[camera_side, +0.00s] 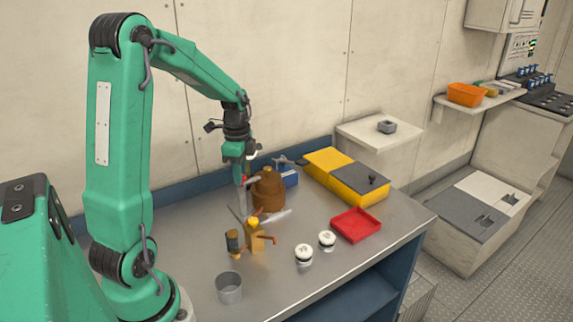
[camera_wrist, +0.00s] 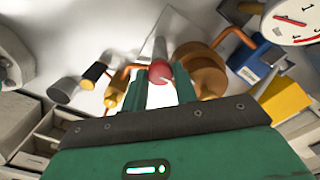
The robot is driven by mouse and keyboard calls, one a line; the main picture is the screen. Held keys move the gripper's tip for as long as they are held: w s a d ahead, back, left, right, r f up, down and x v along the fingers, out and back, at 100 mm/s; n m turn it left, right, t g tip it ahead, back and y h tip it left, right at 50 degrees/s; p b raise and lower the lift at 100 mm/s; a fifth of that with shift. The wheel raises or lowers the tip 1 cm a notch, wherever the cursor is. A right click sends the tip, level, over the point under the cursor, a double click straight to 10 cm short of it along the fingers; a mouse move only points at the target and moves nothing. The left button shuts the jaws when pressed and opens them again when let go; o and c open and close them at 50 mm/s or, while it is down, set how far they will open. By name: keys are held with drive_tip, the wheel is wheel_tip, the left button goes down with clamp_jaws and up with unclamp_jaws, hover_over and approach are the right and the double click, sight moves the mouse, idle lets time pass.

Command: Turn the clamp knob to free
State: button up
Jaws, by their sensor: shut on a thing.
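The red rounded knob (camera_wrist: 160,72) shows at the tips of my gripper's fingers in the wrist view. I take it to be the clamp knob. My gripper (camera_wrist: 160,88) is shut on it, with one green finger on each side. In the side view my gripper (camera_side: 244,178) points down beside a brown stepped fitting (camera_side: 268,191), above the bench. The brown fitting also shows right of the knob in the wrist view (camera_wrist: 207,75). The knob's turn position and any free mark cannot be read. The clamp body is partly hidden.
A brass fitting with orange handles (camera_side: 255,243) and a dark-orange cylinder (camera_side: 233,241) stand close in front. A grey cup (camera_side: 229,289), two white round pieces (camera_side: 304,254) (camera_side: 327,240), a red tray (camera_side: 356,225) and a yellow-grey case (camera_side: 325,160) share the bench. A blue box (camera_side: 290,178) is behind.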

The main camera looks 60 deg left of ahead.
drive_tip(key=shift+n, duration=0.5)
drive_tip(key=n, duration=0.3)
drive_tip(key=shift+n, duration=0.3)
drive_tip(key=n, duration=0.9)
drive_tip(key=shift+r, duration=0.1)
drive_tip(key=n, duration=0.4)
drive_tip(key=shift+n, duration=0.3)
drive_tip(key=o, duration=1)
drive_tip(key=shift+c, duration=0.2)
